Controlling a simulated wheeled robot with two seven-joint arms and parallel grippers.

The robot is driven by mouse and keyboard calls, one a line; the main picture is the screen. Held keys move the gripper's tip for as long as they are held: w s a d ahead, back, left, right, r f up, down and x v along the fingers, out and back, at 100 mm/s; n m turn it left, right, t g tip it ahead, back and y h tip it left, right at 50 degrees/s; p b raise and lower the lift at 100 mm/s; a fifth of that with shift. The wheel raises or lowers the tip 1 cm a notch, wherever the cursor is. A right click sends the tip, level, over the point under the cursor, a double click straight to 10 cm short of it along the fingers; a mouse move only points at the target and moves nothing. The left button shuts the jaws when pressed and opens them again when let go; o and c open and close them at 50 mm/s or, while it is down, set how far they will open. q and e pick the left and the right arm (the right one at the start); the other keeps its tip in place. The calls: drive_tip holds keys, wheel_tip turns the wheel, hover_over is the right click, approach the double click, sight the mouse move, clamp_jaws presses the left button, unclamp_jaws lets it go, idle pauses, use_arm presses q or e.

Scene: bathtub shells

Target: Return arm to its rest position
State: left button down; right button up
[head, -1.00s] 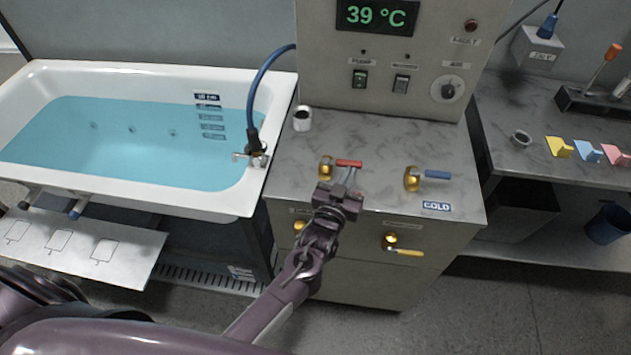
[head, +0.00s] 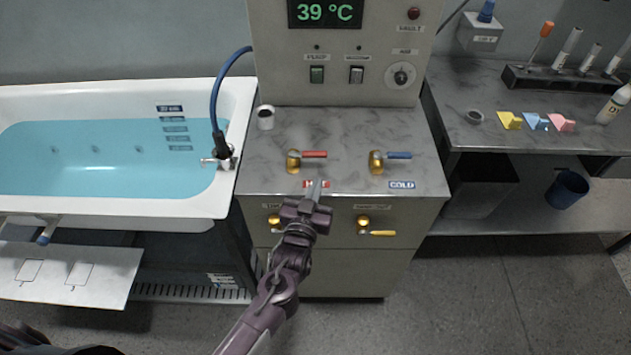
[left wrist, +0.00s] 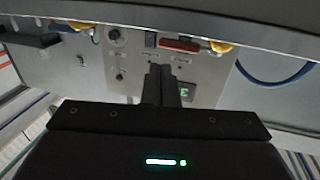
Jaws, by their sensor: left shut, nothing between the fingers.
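My left gripper (head: 314,190) is shut and empty, in front of the control cabinet's front top edge in the head view. Its tips overlap the red label below the red-handled valve (head: 312,154). In the left wrist view the two dark fingers (left wrist: 162,84) are together with nothing between them. The red handle (left wrist: 180,46) shows beyond the fingers there, apart from them. The blue-handled valve (head: 397,156) stands to the right on the cabinet top (head: 345,130). My right gripper is not in view.
A water-filled bathtub (head: 228,120) with a blue hose (head: 215,95) stands at left. The cabinet front has a yellow-handled valve (head: 382,233). A side bench (head: 450,130) at right holds coloured wedges and a tube rack. A blue bucket (head: 567,190) sits below. The floor in front is open.

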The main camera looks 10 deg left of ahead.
use_arm(q)
drive_tip(key=shift+s+b, duration=0.8)
drive_tip(key=shift+s, duration=2.55)
drive_tip(key=s+a+f+m+g, duration=0.1)
drive_tip(key=s+f+g, duration=0.35)
drive_tip(key=f, duration=0.95)
drive_tip(key=s+a+f+m+g, duration=0.1)
drive_tip(key=s+a+f+g, duration=0.3)
drive_tip(key=f, duration=1)
drive_tip(key=s+a+f+g, duration=0.2)
drive_tip(key=s+f, duration=0.4)
drive_tip(key=s, duration=0.3)
drive_tip(key=s+a+f+g+y, duration=0.1)
drive_tip(key=s+a+f+g, duration=0.2)
drive_tip(key=s+f, duration=0.4)
drive_tip(key=s+a+f+g, duration=0.3)
drive_tip(key=s+a+f, duration=0.2)
drive_tip(key=s, duration=0.8)
drive_tip(key=shift+s+f+n+y, duration=0.2)
drive_tip(key=shift+f+n+y, duration=0.1)
drive_tip(key=shift+f, duration=0.4)
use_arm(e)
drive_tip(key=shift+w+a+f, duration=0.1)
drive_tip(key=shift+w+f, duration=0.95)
use_arm(q)
drive_tip(key=shift+w+g, duration=0.1)
drive_tip(key=shift+g, duration=0.15)
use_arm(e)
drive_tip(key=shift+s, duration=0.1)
